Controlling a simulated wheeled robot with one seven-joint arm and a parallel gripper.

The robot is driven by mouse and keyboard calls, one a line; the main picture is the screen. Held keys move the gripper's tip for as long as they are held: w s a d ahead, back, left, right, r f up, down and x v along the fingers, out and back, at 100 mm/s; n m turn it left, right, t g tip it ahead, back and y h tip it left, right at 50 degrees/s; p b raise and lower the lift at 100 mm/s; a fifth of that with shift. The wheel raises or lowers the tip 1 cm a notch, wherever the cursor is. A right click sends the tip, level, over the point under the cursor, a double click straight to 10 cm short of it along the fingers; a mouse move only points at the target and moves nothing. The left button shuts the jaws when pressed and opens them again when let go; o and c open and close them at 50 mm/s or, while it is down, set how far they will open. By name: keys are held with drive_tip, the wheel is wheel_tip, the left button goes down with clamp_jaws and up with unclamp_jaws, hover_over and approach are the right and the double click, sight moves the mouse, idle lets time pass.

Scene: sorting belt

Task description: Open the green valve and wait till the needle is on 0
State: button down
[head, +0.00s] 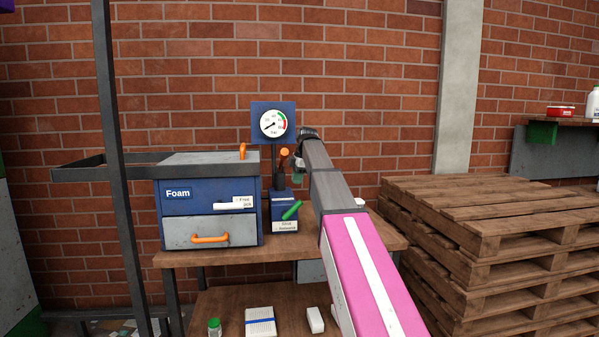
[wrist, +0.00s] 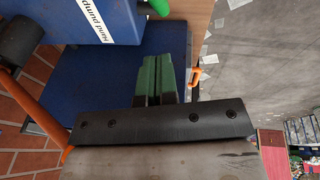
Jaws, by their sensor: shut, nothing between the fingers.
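The green valve (head: 291,210) is a short lever on the front of a small blue box (head: 277,203), slanting up to the right. A round gauge (head: 273,123) stands above on a blue panel. Its needle points to the lower left; the numbers are too small to read. My gripper (head: 298,177) is above and slightly behind the green lever, apart from it in the head view. In the wrist view its green fingers (wrist: 160,80) are together and empty over a blue surface.
An orange lever (head: 284,154) rises beside my gripper. A blue Foam cabinet (head: 180,206) with an orange handle stands left on the wooden table (head: 345,242). A box labelled Hand pump (wrist: 100,15) shows in the wrist view. Pallets (head: 500,225) are stacked at right.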

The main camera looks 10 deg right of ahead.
sight(300, 200)
drive_tip(key=f, duration=0.3)
drive_tip(key=w+f, duration=0.1)
drive_tip(key=f, duration=0.1)
drive_tip(key=shift+d+f, duration=0.2)
drive_tip(key=shift+d, duration=0.05)
drive_tip(key=shift+w+d+f, duration=0.1)
drive_tip(key=shift+d+f, duration=0.35)
drive_tip(key=shift+f, duration=0.25)
